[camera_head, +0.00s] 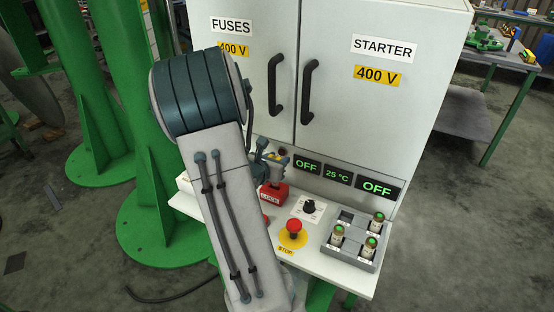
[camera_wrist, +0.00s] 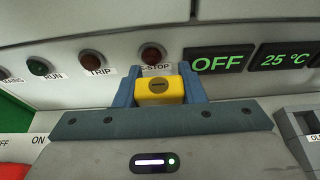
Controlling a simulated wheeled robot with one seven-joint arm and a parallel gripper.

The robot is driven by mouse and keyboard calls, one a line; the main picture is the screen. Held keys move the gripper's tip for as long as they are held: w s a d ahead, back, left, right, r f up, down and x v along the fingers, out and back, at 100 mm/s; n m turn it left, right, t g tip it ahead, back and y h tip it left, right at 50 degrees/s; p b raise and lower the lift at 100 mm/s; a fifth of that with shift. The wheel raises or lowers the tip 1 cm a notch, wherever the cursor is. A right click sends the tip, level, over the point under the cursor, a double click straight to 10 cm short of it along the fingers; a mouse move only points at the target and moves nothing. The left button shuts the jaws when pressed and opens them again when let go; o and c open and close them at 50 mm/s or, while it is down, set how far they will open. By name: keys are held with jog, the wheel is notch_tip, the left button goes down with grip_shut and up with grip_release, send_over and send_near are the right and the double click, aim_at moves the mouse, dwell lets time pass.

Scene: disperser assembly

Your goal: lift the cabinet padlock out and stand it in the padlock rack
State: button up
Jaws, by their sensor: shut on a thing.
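My gripper (camera_wrist: 158,88) is shut on the yellow padlock (camera_wrist: 159,91), one blue-grey finger on each side. The padlock's face with a dark slot points toward the wrist camera; its shackle is hidden. The cabinet (camera_head: 385,130) panel stands close behind it. In the head view my gripper (camera_head: 270,160) is partly hidden by my arm, above the console and near a red block (camera_head: 274,193) marked LOCK. I cannot tell for sure whether this block is the padlock rack. A red piece also shows at the lower left of the wrist view (camera_wrist: 14,174).
The console shelf carries a black rotary knob (camera_head: 309,207), a red stop button (camera_head: 293,229) and a grey tray (camera_head: 345,255) with several green-topped cylinders. Indicator lamps and OFF displays line the cabinet panel. Green columns stand at the left.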

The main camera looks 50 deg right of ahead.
jog(key=shift+f+b, duration=1.85)
jog(key=o, duration=1.1)
jog(key=shift+o, duration=0.2)
jog(key=b+v, duration=0.1)
jog(key=v, duration=1.2)
jog(key=shift+a, duration=0.4)
jog(key=shift+s+r, duration=0.15)
